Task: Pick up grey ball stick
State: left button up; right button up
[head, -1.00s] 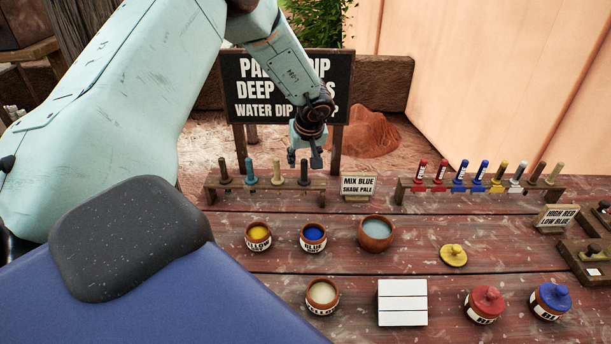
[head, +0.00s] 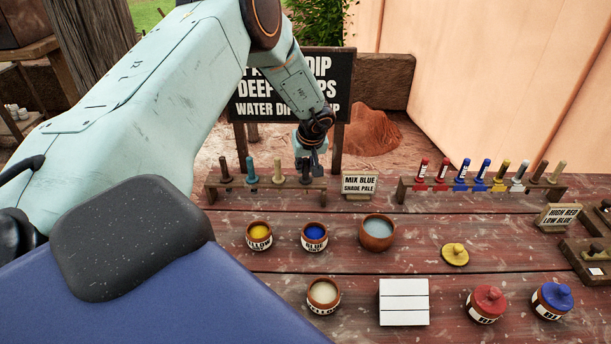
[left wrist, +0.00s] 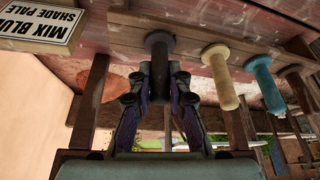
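The grey ball stick (left wrist: 160,62) is dark grey with a round knob end. It stands in the right end of the left rack (head: 235,190); in the head view it is mostly hidden behind my left gripper (head: 308,168). In the left wrist view my left gripper (left wrist: 160,80) has its two fingers on either side of the stick's shaft, apart. Whether the fingers touch the shaft is not clear. My right gripper is not in view.
A cream stick (head: 278,170), a teal stick (head: 251,172) and a brown stick (head: 225,168) stand in the same rack. A "Mix blue" sign (head: 359,185) is close to its right. Paint pots and a white block (head: 403,302) lie nearer on the table.

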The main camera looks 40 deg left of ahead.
pick_arm(q)
jog(key=shift+s+r, duration=0.15)
grip_shut()
jog(key=shift+w+r, duration=0.2)
jog(key=shift+r, duration=0.05)
notch_tip(320, 180, up, 9)
jog(key=shift+s+f, duration=0.15)
jog(key=shift+f, duration=0.05)
jog(key=shift+r, duration=0.35)
